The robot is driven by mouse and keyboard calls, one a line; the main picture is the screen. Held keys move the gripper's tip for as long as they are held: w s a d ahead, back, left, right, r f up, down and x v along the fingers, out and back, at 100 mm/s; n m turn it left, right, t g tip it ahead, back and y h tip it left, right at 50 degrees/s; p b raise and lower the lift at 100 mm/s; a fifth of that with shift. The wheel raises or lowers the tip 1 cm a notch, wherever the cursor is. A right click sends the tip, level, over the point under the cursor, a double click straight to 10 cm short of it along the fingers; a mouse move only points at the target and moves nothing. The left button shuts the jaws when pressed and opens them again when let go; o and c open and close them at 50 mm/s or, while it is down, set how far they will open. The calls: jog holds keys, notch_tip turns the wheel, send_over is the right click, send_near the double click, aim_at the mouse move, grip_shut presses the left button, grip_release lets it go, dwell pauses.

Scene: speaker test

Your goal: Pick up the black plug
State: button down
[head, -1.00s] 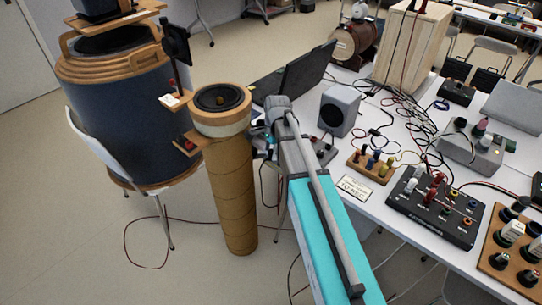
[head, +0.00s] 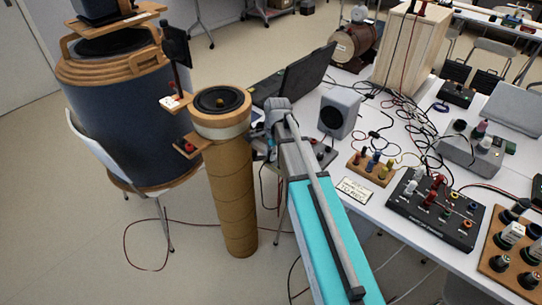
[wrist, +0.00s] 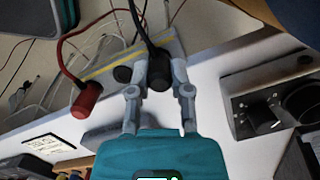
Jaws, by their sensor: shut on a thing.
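The black plug (wrist: 159,72) is in the wrist view, with a black cable running up from it. My gripper (wrist: 160,74) has one finger on each side of the plug and is shut on it. A red plug (wrist: 86,101) with a red cable is to the left, outside the fingers. Behind the plugs is a grey strip (wrist: 105,68) with a yellow line. I cannot tell whether the black plug is clear of it. In the head view my gripper (head: 268,140) is beside the cardboard tube, mostly hidden by my arm, and the plug cannot be made out.
The cardboard tube (head: 231,200) with a speaker on top stands close left of my gripper. A large blue drum (head: 115,130) is farther left. The white table (head: 375,205) at right holds a laptop (head: 300,78), a grey speaker box (head: 338,113), terminal boards and tangled cables.

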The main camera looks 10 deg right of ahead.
aim_at(270, 152)
jog(key=shift+r, duration=0.2)
notch_tip(270, 152, up, 3)
jog(key=p, duration=0.3)
jog(key=s+a+r+p, duration=0.1)
jog(key=s+r+p, duration=0.8)
jog(key=s, duration=0.5)
jog(key=shift+r+p, duration=0.35)
jog(key=shift+p, duration=0.2)
jog(key=shift+r, duration=0.15)
notch_tip(270, 152, up, 6)
jog(key=p, duration=0.6)
jog(key=shift+r, duration=0.15)
jog(key=shift+a, duration=0.2)
dwell(0.4)
